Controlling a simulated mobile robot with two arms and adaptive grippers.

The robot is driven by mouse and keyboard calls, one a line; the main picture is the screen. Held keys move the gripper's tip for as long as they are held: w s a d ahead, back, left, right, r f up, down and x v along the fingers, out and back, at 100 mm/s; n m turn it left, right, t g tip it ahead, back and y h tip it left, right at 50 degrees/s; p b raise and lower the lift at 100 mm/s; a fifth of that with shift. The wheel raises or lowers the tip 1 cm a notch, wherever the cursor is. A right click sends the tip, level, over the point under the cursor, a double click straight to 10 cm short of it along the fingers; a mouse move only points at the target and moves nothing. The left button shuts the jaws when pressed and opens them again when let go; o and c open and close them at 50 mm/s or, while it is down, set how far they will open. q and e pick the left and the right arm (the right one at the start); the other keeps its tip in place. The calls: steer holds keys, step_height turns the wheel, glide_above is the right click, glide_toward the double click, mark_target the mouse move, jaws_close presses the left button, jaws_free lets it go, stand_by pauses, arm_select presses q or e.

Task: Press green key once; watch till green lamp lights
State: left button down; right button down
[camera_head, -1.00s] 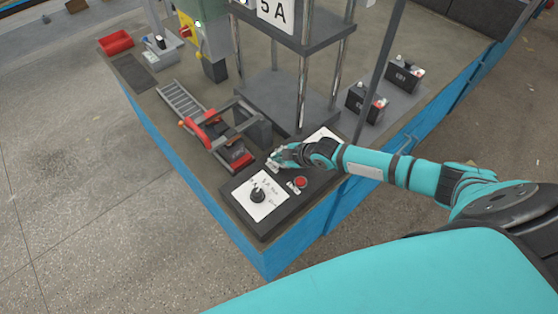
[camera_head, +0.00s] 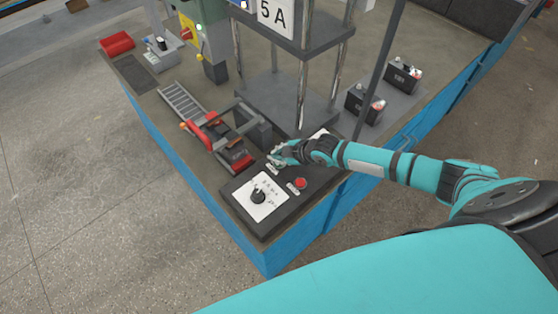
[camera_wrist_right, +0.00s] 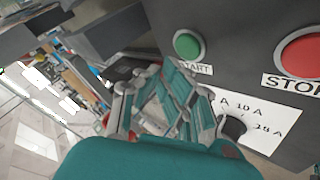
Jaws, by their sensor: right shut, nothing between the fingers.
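The green START button (camera_wrist_right: 187,45) sits on the dark control box and shows in the right wrist view. In the head view it is hidden by my right gripper. My right gripper (camera_head: 276,157) is shut and empty over the upper part of the control box (camera_head: 240,224). In the wrist view its fingers (camera_wrist_right: 165,82) are below and beside the green button, and I see no clear contact. A small bright light (camera_head: 198,27) shows on the green machine at the back; I cannot tell if it is the green lamp. My left gripper is out of view.
A red STOP button (camera_head: 300,183) sits right beside my right gripper. A dial plate with a black knob (camera_head: 258,196) is at the box's left. A red clamp with a battery (camera_head: 235,157), a rack with posts (camera_head: 301,100) and two batteries (camera_head: 366,102) stand close by.

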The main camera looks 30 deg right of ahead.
step_height(320, 180, up, 4)
steer(key=p, duration=0.3)
steer(key=shift+r, duration=0.2)
steer(key=shift+f, duration=0.1)
stand_by(0.4)
